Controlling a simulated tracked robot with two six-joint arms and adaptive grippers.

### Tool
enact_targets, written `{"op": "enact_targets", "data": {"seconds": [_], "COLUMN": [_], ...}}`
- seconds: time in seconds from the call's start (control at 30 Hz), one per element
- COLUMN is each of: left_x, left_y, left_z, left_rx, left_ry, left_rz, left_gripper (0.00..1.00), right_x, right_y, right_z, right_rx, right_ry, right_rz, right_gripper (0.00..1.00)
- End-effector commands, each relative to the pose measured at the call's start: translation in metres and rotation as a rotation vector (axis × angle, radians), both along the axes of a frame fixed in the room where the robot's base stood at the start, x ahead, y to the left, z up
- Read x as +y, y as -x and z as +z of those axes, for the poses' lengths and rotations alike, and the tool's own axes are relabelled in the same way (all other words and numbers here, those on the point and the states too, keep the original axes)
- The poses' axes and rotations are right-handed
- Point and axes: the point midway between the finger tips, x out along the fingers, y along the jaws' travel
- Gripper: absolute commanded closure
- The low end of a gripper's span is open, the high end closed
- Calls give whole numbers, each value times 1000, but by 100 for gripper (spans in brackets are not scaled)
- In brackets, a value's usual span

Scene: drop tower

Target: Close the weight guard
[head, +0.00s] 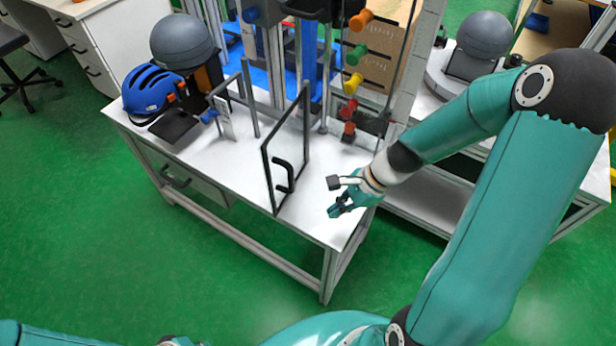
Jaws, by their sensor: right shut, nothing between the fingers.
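The weight guard (284,148) is a clear panel in a thin dark frame, standing upright on the white bench in front of the drop tower. It is swung out towards the bench's front edge, so it stands open. Its black handle (284,175) is on the face turned to the right. My right gripper (337,208) is to the right of the handle, apart from it, low over the bench's right front corner. Its fingers are shut and empty. My left gripper is not in view; only part of my left arm shows at the bottom left.
The white bench (232,170) has free room in front of the tower. A blue helmet (152,90) and a grey dome (182,42) are at its left end. Coloured knobs (354,83) line the tower's right side. Another bench (432,195) stands at the right.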

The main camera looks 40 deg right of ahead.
Motion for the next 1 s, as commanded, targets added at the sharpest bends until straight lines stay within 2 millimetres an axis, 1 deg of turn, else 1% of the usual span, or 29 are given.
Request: {"op": "enact_targets", "data": {"seconds": [0.03, 0.1, 0.2, 0.3, 0.33, 0.4, 0.47, 0.57, 0.93, 0.97, 1.0], "left_x": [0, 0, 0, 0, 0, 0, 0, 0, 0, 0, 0], "left_y": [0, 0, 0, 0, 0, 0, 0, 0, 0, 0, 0], "left_z": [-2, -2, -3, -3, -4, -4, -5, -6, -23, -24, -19], "left_rx": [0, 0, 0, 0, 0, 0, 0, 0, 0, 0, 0], "left_ry": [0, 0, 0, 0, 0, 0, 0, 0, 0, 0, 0], "left_rz": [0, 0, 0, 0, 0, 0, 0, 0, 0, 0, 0], "left_gripper": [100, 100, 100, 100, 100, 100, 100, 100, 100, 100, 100], "right_x": [-16, -28, -39, -43, -43, -41, -39, -31, 3, 5, 10], "right_y": [-2, -3, -3, -3, -4, -6, -8, -15, -55, -57, -64], "right_z": [26, 56, 89, 108, 111, 111, 108, 97, 42, 39, 45], "right_rx": [-9, -16, -33, -44, -46, -47, -46, -43, -43, -42, -46], "right_ry": [-50, -130, -220, -274, -283, -296, -298, -298, -295, -294, -294], "right_rz": [-136, -283, -420, -489, -499, -510, -511, -508, -505, -505, -503], "right_gripper": [100, 100, 100, 100, 100, 100, 100, 100, 100, 100, 100]}}
